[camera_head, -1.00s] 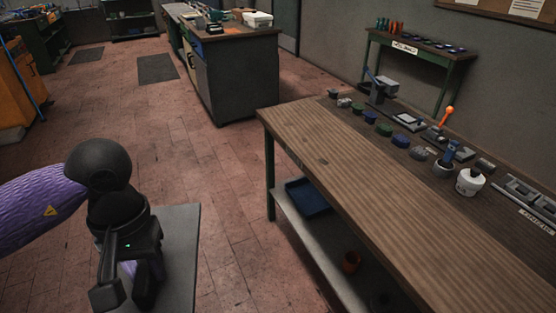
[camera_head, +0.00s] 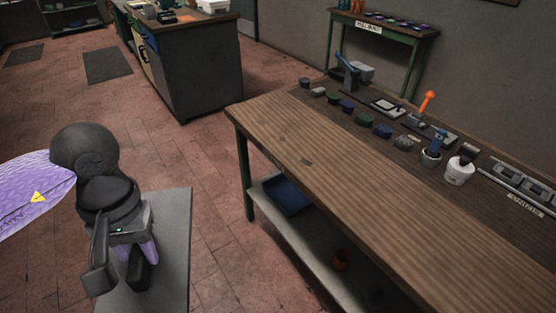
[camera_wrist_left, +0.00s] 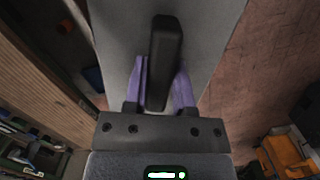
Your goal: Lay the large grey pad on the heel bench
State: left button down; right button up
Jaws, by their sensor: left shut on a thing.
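My left gripper (camera_head: 138,262) is at the lower left in the head view. The left wrist view shows its two purple fingers (camera_wrist_left: 159,85) shut on a black upright handle (camera_wrist_left: 164,45). The large grey pad (camera_wrist_left: 215,30) lies flat beyond that handle, and its edges run out of the frame. In the head view the pad (camera_head: 172,225) hangs level under the gripper, left of the long workbench and apart from it. A green-legged table (camera_head: 396,34) at the back right wall carries a white sign, too small to read surely. My right gripper is not in view.
The long wooden workbench (camera_head: 330,180) fills the right, with several small tools and pads along its back. A blue tray (camera_head: 287,196) sits on its lower shelf. A dark cabinet bench (camera_head: 195,75) stands at the back. Tiled floor (camera_head: 215,165) is clear between.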

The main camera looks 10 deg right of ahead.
aim_at(467, 263)
jog(key=i+z, duration=0.1)
jog(key=z, duration=0.4)
jog(key=i+z, duration=0.1)
jog(key=z, duration=0.35)
jog(key=j+z, duration=0.1)
jog(key=z, duration=0.4)
jog(key=i+j+z, duration=0.15)
jog(key=z, duration=0.3)
jog(key=j+z, duration=0.1)
jog(key=z, duration=0.4)
jog(key=i+j+z, duration=0.2)
jog(key=z, duration=0.3)
jog(key=i+j+z, duration=0.3)
jog(key=z, duration=0.15)
